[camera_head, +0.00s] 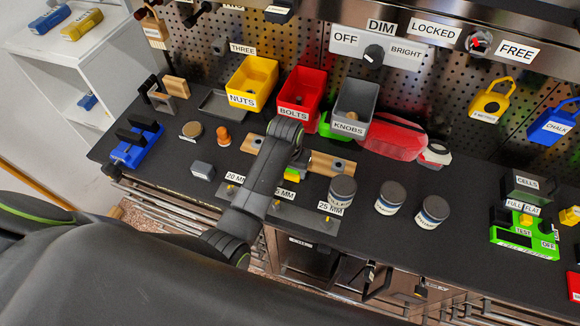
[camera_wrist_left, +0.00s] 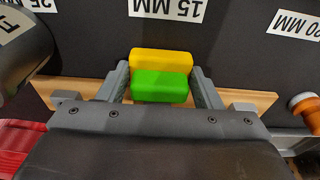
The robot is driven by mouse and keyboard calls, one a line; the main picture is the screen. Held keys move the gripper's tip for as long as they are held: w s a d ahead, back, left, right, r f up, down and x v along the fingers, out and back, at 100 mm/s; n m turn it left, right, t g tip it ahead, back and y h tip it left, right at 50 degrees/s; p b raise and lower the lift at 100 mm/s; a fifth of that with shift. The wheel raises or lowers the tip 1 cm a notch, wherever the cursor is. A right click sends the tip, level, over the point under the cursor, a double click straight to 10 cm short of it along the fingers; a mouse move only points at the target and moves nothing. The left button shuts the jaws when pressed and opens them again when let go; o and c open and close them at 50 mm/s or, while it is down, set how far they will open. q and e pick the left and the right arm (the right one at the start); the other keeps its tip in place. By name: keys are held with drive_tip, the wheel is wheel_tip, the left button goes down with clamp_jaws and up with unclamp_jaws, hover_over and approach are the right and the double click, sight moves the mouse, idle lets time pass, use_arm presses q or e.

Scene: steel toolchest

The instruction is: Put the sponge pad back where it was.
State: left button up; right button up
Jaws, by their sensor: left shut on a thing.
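The sponge pad (camera_head: 292,174), yellow on one side and green on the other, shows as a small patch below my left gripper (camera_head: 287,168) in the head view. In the left wrist view the sponge pad (camera_wrist_left: 160,76) sits between the two fingers of my left gripper (camera_wrist_left: 162,84), which is shut on it. A wooden strip (camera_head: 327,164) lies beside it on the dark worktop, partly hidden by the gripper. I cannot tell whether the sponge touches the worktop. My right gripper is not in view.
A plate with size labels (camera_head: 300,216) lies in front of the wooden strip. Several lidded jars (camera_head: 342,190) stand to the right. Yellow, red and grey bins (camera_head: 252,82) stand behind. An orange-brown knob (camera_head: 223,136) and a grey block (camera_head: 202,170) are left.

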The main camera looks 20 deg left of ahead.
sight(289, 175)
use_arm(q)
drive_tip(key=shift+f, duration=0.1)
drive_tip(key=o, duration=1.1)
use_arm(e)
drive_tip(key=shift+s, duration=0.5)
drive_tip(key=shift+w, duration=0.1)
use_arm(q)
drive_tip(key=shift+r, duration=0.55)
drive_tip(key=r, duration=0.2)
drive_tip(key=r+b, duration=0.1)
drive_tip(key=r, duration=0.2)
drive_tip(key=s+r+b, duration=0.1)
drive_tip(key=r, duration=0.1)
drive_tip(key=shift+r, duration=0.2)
drive_tip(key=shift+s+r+p, duration=0.2)
drive_tip(key=shift+r+p, duration=0.35)
drive_tip(key=shift+r, duration=0.35)
drive_tip(key=shift+s+r+p, duration=0.2)
drive_tip(key=shift+r+p, duration=0.3)
drive_tip(key=shift+r, duration=0.4)
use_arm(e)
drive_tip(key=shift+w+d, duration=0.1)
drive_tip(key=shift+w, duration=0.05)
